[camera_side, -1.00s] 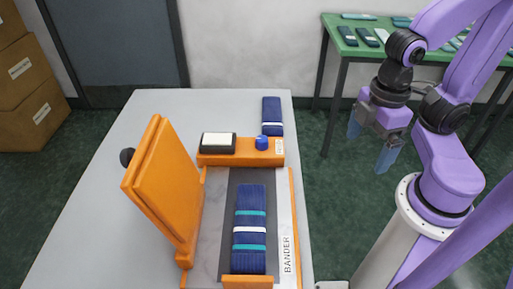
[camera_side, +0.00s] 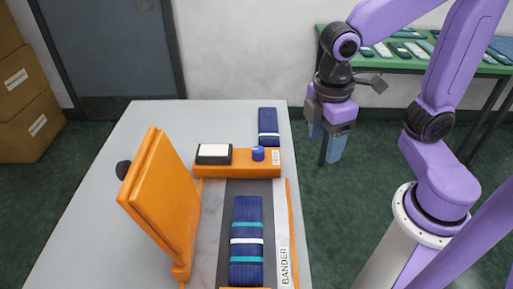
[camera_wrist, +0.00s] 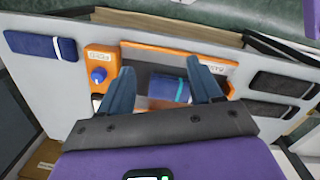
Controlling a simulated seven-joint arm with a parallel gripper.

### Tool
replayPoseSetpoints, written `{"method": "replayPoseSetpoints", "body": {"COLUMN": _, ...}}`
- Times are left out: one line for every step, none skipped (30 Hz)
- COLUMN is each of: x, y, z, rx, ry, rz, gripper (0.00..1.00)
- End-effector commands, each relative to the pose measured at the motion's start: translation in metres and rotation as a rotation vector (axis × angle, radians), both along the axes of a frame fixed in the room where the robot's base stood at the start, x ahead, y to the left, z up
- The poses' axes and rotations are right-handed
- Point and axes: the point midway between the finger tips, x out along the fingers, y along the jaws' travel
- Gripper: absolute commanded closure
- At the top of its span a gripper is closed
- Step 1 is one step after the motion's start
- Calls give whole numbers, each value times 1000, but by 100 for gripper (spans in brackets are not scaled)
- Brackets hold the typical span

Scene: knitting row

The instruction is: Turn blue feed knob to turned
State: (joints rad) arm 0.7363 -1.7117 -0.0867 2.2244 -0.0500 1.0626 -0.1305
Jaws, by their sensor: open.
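The blue feed knob (camera_side: 258,153) stands on the orange control box (camera_side: 226,172) at the back of the bander, right of a small pale screen. It also shows in the wrist view (camera_wrist: 98,75), left of my fingers. A white mark shows on the knob in the wrist view. My gripper (camera_side: 326,142) is open and empty, in the air to the right of the knob and clear of it. In the wrist view my gripper's fingers (camera_wrist: 163,88) stand apart, with the striped blue knit piece (camera_wrist: 168,89) seen beyond them.
The bander's orange lid (camera_side: 160,205) stands raised on the left. A striped blue knit piece (camera_side: 246,240) lies on the bander bed. A folded blue piece (camera_side: 268,122) lies behind the box. The grey table (camera_side: 120,145) is clear at back left. A green table (camera_side: 490,68) stands behind.

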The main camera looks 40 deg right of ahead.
Motion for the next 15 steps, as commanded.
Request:
{"method": "replayPoseSetpoints", "body": {"x": 20, "y": 11, "z": 3, "rx": -26, "ry": 6, "rz": 3, "gripper": 36}}
{"method": "replayPoseSetpoints", "body": {"x": 31, "y": 15, "z": 4, "rx": -40, "ry": 9, "rz": 8, "gripper": 36}}
{"method": "replayPoseSetpoints", "body": {"x": 45, "y": 21, "z": 6, "rx": -59, "ry": 17, "rz": 13, "gripper": 36}}
{"method": "replayPoseSetpoints", "body": {"x": 56, "y": 25, "z": 7, "rx": -73, "ry": 21, "rz": 15, "gripper": 36}}
{"method": "replayPoseSetpoints", "body": {"x": 67, "y": 29, "z": 8, "rx": -87, "ry": 26, "rz": 21, "gripper": 36}}
{"method": "replayPoseSetpoints", "body": {"x": 81, "y": 34, "z": 8, "rx": -106, "ry": 34, "rz": 24, "gripper": 36}}
{"method": "replayPoseSetpoints", "body": {"x": 92, "y": 37, "z": 9, "rx": -120, "ry": 39, "rz": 26, "gripper": 36}}
{"method": "replayPoseSetpoints", "body": {"x": 103, "y": 40, "z": 9, "rx": -133, "ry": 46, "rz": 29, "gripper": 36}}
{"method": "replayPoseSetpoints", "body": {"x": 117, "y": 43, "z": 9, "rx": -152, "ry": 56, "rz": 31, "gripper": 36}}
{"method": "replayPoseSetpoints", "body": {"x": 128, "y": 46, "z": 9, "rx": -164, "ry": 63, "rz": 34, "gripper": 36}}
{"method": "replayPoseSetpoints", "body": {"x": 138, "y": 48, "z": 8, "rx": -176, "ry": 70, "rz": 35, "gripper": 36}}
{"method": "replayPoseSetpoints", "body": {"x": 152, "y": 50, "z": 7, "rx": -194, "ry": 82, "rz": 36, "gripper": 36}}
{"method": "replayPoseSetpoints", "body": {"x": 162, "y": 51, "z": 7, "rx": -207, "ry": 90, "rz": 39, "gripper": 36}}
{"method": "replayPoseSetpoints", "body": {"x": 171, "y": 52, "z": 6, "rx": -217, "ry": 99, "rz": 40, "gripper": 36}}
{"method": "replayPoseSetpoints", "body": {"x": 183, "y": 52, "z": 4, "rx": -230, "ry": 110, "rz": 39, "gripper": 36}}
